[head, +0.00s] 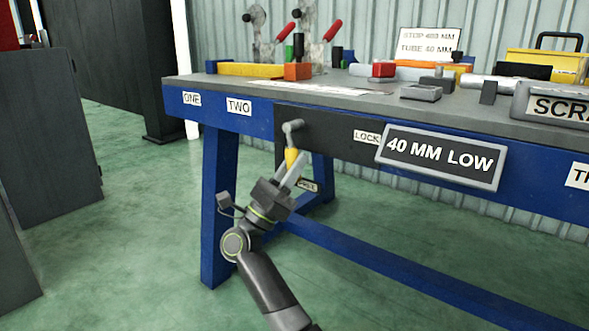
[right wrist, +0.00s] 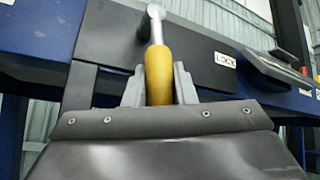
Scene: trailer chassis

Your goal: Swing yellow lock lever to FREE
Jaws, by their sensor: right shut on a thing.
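The yellow lock lever (head: 291,157) hangs down from its grey pivot on the dark plate (head: 330,143) at the bench front. In the right wrist view its yellow grip (right wrist: 158,72) stands between the two grey fingers. My right gripper (head: 293,168) is shut on the yellow grip; it also shows in the right wrist view (right wrist: 159,88). A LOCK label (head: 367,137) is right of the pivot. My left gripper is in neither view.
The blue bench (head: 222,200) has a grey top with clamps, blocks and tubes. A framed 40 MM LOW sign (head: 441,158) sticks out at the front, right of the lever. A dark cabinet (head: 50,130) stands at the left. The green floor left of the bench is clear.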

